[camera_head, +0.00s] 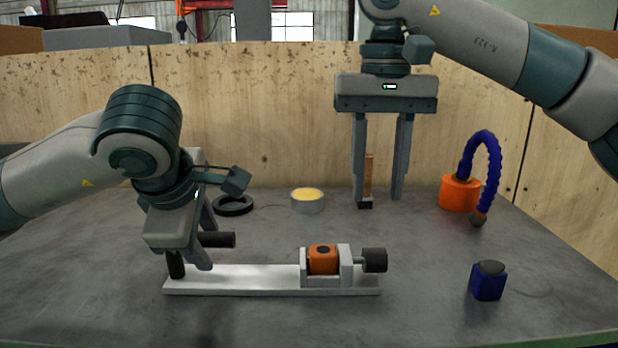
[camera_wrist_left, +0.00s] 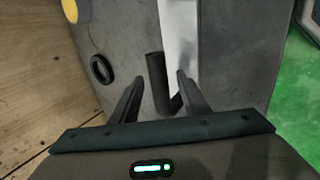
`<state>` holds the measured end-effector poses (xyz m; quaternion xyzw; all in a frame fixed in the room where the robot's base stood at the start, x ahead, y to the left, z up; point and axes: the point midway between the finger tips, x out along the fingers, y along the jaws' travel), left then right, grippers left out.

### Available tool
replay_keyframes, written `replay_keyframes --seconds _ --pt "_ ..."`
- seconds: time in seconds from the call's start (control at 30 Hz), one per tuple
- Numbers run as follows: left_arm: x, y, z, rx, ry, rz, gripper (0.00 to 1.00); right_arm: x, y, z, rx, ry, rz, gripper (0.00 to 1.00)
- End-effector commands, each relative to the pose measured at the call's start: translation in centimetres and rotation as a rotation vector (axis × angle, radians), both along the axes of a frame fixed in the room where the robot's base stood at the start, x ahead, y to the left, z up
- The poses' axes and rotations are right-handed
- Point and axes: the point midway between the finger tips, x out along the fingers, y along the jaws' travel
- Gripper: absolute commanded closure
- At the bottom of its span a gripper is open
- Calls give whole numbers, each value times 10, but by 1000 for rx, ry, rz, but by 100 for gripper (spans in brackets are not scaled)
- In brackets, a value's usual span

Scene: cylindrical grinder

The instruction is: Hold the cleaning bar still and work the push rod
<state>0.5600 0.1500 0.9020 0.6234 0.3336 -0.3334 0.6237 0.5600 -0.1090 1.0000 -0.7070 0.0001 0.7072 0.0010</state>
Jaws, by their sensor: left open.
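A long pale metal base (camera_head: 240,279) lies on the table, with an orange block (camera_head: 322,260) seated in its bracket. A black knob on a rod (camera_head: 374,260) sticks out at the bracket's right. A black cylindrical handle (camera_head: 220,240) stands at the base's left end. Labels do not show which part is the cleaning bar or the push rod. My left gripper (camera_head: 205,242) is open at this handle; in the left wrist view the handle (camera_wrist_left: 156,72) lies between its fingers (camera_wrist_left: 158,78), with no clear contact.
A black ring (camera_head: 233,206) and a round tin with yellow contents (camera_head: 307,200) lie at the back. An orange holder with a blue hose (camera_head: 459,193) and a blue box (camera_head: 488,282) stand right. The front table is clear.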

Motion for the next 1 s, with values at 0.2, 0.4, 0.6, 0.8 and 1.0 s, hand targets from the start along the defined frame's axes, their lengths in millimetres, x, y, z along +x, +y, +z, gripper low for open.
replay_keyframes --seconds 0.2,0.4,0.6,0.8,1.0 --pt "-5 0 9 -1 -2 -1 58 0 0 0 0 0 0 66" --pt "-20 0 31 -2 -4 -1 58 0 0 0 0 0 0 66" --pt "-39 0 62 -1 -5 -1 58 0 0 0 0 0 0 66" --pt "-56 0 85 0 -3 0 58 0 0 0 0 0 0 66" --pt "-65 0 98 -1 -2 1 58 0 0 0 0 0 0 66"
